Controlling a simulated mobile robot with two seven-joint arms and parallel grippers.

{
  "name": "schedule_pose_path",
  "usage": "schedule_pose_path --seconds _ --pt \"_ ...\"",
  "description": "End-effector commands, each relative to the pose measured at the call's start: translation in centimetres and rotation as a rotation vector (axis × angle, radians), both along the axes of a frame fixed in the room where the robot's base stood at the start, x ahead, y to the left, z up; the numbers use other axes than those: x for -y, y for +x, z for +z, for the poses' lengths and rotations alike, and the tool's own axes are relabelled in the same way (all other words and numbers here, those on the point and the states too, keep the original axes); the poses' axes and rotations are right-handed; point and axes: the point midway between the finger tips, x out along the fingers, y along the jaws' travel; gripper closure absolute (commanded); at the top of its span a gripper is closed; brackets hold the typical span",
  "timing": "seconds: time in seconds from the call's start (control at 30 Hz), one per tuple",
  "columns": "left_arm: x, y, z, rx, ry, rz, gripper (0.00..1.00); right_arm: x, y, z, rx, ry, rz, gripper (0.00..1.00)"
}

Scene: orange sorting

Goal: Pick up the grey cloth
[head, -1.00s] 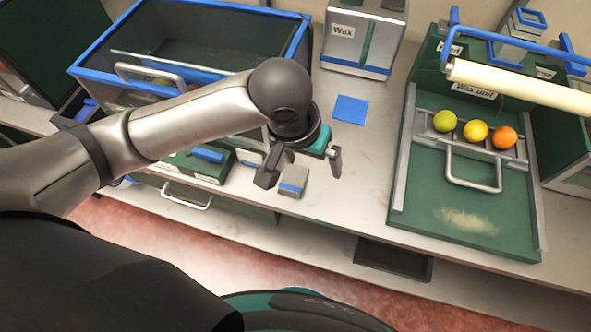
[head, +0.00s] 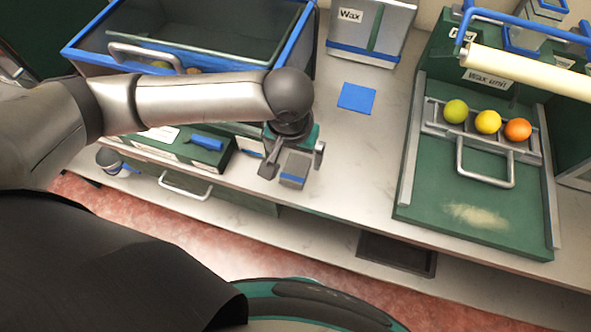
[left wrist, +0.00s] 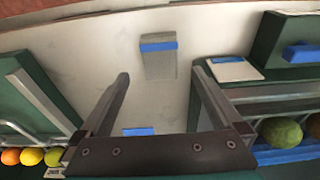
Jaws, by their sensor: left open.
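The grey cloth (head: 295,166) is a small folded grey piece with a blue band. It lies on the pale counter near its front edge. My left gripper (head: 294,162) is open and empty, pointing down, with its fingers on either side of the cloth in the head view. In the left wrist view the cloth (left wrist: 158,64) shows beyond the open fingertips (left wrist: 160,75), roughly centred between them. I cannot tell the exact height of the fingers above the counter. My right gripper is not in view.
A blue square (head: 356,97) lies on the counter behind. The green wax unit (head: 420,185) with several fruits stands at right, the Wax box (head: 340,45) at the back. A blue-rimmed glass-sided bin (head: 80,48) and a green box (head: 180,152) are at left.

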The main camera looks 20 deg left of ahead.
Motion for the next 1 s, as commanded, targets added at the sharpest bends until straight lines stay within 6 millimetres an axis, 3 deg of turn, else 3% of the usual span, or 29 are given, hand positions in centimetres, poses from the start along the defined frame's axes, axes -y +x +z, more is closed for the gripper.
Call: schedule_pose_path --seconds 0.4,0.7,1.0 --pt "-0.1 0.4 -5.0 0.001 0.001 -0.002 0.00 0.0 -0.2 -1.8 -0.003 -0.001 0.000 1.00" --pt "-0.1 0.4 -5.3 0.002 -0.001 -0.002 0.00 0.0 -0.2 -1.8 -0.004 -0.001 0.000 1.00" --pt "-0.1 0.4 -5.3 0.001 0.000 -0.002 0.34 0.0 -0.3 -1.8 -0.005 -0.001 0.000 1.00"
